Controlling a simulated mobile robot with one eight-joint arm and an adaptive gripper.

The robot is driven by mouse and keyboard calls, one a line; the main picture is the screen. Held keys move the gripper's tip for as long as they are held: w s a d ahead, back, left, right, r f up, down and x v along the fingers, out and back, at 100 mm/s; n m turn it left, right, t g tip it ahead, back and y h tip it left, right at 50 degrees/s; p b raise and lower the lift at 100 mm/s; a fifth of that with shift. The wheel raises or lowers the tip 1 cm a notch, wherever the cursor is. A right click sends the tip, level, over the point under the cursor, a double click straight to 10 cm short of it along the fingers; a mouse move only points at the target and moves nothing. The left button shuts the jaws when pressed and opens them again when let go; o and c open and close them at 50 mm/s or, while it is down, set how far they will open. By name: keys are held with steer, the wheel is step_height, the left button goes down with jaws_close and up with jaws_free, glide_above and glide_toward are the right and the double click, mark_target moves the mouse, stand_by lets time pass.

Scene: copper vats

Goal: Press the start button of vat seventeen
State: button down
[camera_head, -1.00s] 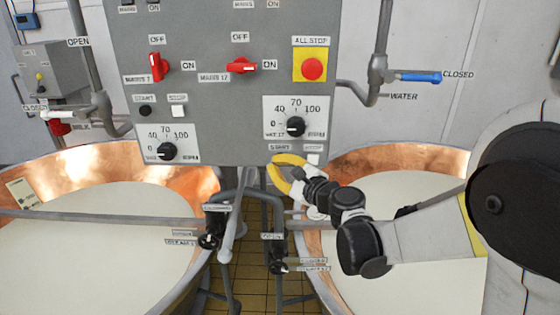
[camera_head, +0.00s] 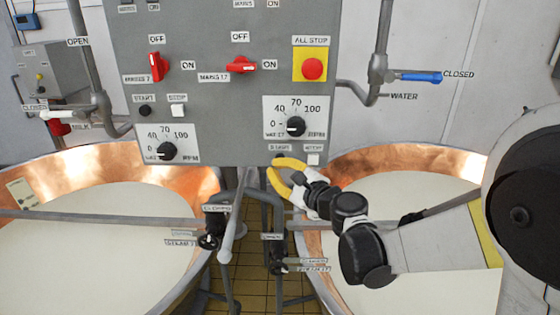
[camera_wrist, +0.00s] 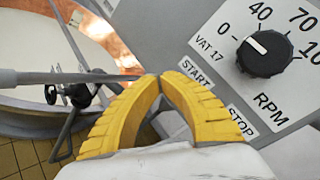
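The vat 17 panel carries a START label, which shows in the head view (camera_head: 280,147) and the wrist view (camera_wrist: 197,78). Under the label in the head view, a small dark start button (camera_head: 279,157) shows just above my gripper (camera_head: 272,167), partly covered by its upper yellow finger. In the wrist view my gripper (camera_wrist: 159,76) has its two curved yellow fingertips together with nothing between them. The fingers hide the start button there. I cannot tell whether a finger touches it.
A white stop button (camera_head: 313,159) sits right of the start button. The vat 17 speed dial (camera_head: 296,126) is just above, with a red all-stop button (camera_head: 312,68) higher up. Pipes and valves (camera_head: 278,252) stand below the panel, between two copper vats (camera_head: 405,162).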

steer(key=s, duration=0.5)
steer(key=shift+a, duration=0.1)
stand_by(0.7)
steer(key=s+d+f+n+g+h+b, duration=0.3)
steer(key=s+d+f+n+h+b, duration=0.2)
steer(key=s+d+f+n+b, duration=0.2)
steer(key=s+d+f+n+g+h+b, duration=0.4)
steer(key=s+d+f+n+b, duration=0.4)
steer(key=s+d+f+n, duration=0.4)
steer(key=s+f, duration=0.4)
steer(key=s, duration=0.2)
steer(key=shift+s+d+h+b, duration=0.2)
steer(key=shift+h+b, duration=0.1)
steer(key=shift+h, duration=0.1)
